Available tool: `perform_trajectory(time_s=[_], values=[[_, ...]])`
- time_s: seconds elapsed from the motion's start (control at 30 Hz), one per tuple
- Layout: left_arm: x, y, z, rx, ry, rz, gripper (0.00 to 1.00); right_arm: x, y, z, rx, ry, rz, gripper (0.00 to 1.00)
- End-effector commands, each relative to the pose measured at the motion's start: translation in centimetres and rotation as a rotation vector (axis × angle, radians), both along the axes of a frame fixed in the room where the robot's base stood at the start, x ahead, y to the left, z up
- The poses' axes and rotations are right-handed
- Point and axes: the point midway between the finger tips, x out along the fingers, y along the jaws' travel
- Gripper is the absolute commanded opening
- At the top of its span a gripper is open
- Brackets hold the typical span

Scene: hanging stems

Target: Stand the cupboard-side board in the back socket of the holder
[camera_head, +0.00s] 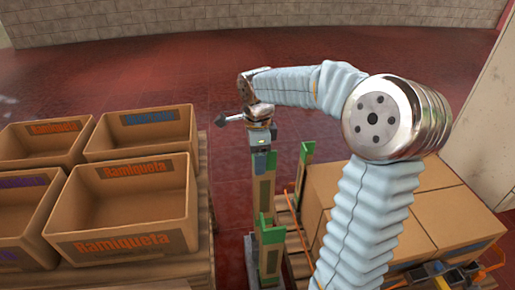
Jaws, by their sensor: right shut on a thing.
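My right gripper (264,160) points down at the middle of the view, at the end of my grey-blue sleeved arm. It is shut on the top of a narrow upright brown board (263,190). Green upright pieces (305,155) stand to the right of the board, and another green bracket (271,232) is in front of its lower part. These look like parts of the holder, but its sockets cannot be made out. I cannot tell whether the board's foot is in a socket. My left gripper does not show.
Open cardboard boxes (125,240) stand on a pallet at left. Closed cartons (440,215) sit on a pallet at right, partly behind my right arm. A black and yellow object (435,272) lies at lower right. The red floor (180,75) behind is clear.

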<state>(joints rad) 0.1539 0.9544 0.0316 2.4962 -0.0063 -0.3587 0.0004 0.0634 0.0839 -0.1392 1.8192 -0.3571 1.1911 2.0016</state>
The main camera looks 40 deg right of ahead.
Motion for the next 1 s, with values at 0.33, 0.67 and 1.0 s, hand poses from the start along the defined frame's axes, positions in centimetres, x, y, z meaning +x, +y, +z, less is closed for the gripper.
perform_trajectory(time_s=[0.33, 0.67, 1.0], values=[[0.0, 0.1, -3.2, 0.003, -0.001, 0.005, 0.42, 0.0, 0.0, -4.1, 0.0, 0.0, 0.0, 0.33], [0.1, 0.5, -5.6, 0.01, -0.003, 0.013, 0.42, 0.0, 0.0, -7.4, 0.0, 0.0, 0.0, 0.33], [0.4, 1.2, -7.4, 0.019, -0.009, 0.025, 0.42, 0.0, 0.0, -10.1, 0.0, 0.0, 0.0, 0.33]])
